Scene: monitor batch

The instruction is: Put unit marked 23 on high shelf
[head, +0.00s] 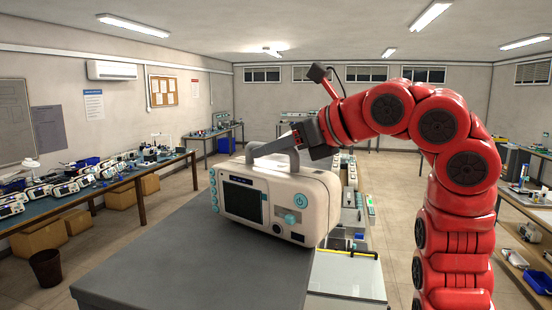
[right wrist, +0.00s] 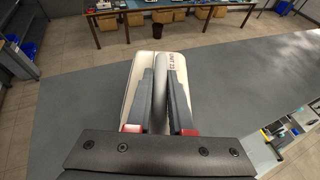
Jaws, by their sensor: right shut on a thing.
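A cream monitor unit (head: 290,208) with a dark screen, teal buttons and a grey top handle is in the middle of the head view. My right gripper (head: 290,147) is shut on that handle from above, and the unit hangs upright below it. In the right wrist view the gripper (right wrist: 162,85) has a finger on each side of the handle. The unit's top (right wrist: 140,68) carries a "UNIT" marking with a number too small to read surely. The unit is over or at the right edge of a grey flat top (head: 165,255); I cannot tell whether they touch. My left gripper is out of view.
A long bench (head: 110,180) with several similar units runs along the left wall, with cardboard boxes (head: 40,238) under it and a bin (head: 46,268) in front. Lower equipment (head: 350,215) stands right of the grey top. Shelving (head: 525,245) is at far right. The grey top's left part is bare.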

